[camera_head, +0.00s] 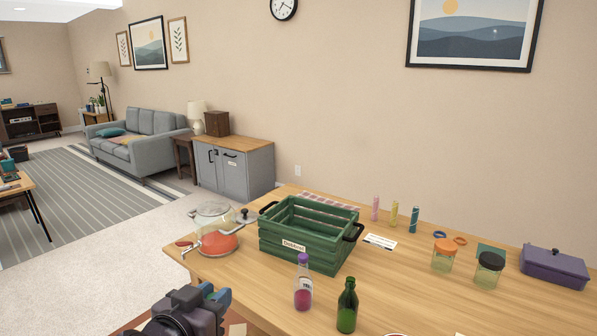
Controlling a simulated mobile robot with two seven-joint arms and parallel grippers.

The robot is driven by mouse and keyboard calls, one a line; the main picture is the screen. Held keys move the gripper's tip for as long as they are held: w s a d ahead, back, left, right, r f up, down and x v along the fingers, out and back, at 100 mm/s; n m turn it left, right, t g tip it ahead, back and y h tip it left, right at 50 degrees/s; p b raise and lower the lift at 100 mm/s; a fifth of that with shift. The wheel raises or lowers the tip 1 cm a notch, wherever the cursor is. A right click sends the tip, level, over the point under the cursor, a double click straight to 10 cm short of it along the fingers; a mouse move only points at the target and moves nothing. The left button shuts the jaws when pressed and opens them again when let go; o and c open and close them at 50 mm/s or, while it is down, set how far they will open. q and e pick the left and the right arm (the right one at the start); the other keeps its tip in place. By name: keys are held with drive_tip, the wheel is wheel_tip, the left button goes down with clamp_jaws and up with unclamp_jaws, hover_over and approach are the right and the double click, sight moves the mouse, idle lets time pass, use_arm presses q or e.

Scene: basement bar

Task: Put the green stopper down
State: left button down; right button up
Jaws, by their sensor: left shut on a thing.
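My left gripper (216,294) is at the lower left, in front of the near left edge of the wooden table (405,290). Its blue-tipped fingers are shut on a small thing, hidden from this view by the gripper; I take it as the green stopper. No green stopper shows openly on the table. A dark green bottle (347,309) stands upright near the table's front edge, right of the gripper. My right gripper is not in view.
A labelled green crate (313,262) and a glass jar with red contents (216,240) stand on the left side. A purple-capped bottle (303,290), two lidded jars (443,258) (488,275) and a purple box (554,270) stand nearby. Bare wood lies right of the green bottle.

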use_arm(q)
drive_tip(key=s+a+f+n+y, duration=0.3)
drive_tip(key=s+a+f+y, duration=0.2)
drive_tip(key=f, duration=0.3)
drive_tip(key=shift+s+a+f+n+t, duration=0.3)
drive_tip(key=shift+s+a+t, duration=0.15)
drive_tip(key=shift+a, duration=0.25)
drive_tip(key=shift+r, duration=0.15)
drive_tip(key=s+d+r+m+g+h, duration=0.2)
drive_tip(key=d+r+m+g+h, duration=0.2)
drive_tip(key=d+r+m+h, duration=0.8)
drive_tip(key=w+d+f+g+h, duration=0.2)
drive_tip(key=w+d+f+g, duration=0.2)
drive_tip(key=d+f+g, duration=0.1)
drive_tip(key=shift+w+d+f+m, duration=0.3)
drive_tip(key=shift+w+d+f, duration=0.05)
drive_tip(key=shift+d+f, duration=0.45)
drive_tip(key=shift+s+a+m+g+h, duration=0.25)
drive_tip(key=shift+a+m+g, duration=0.3)
drive_tip(key=shift+m+g, duration=0.3)
drive_tip(key=shift+s+a+m+g+h, duration=0.1)
drive_tip(key=shift+a+m+g+h, duration=0.35)
drive_tip(key=shift+g, duration=0.6)
drive_tip(key=shift+s+a+m+g+h, duration=0.1)
drive_tip(key=shift+s+a+m+g, duration=0.1)
drive_tip(key=shift+a+m+g, duration=0.6)
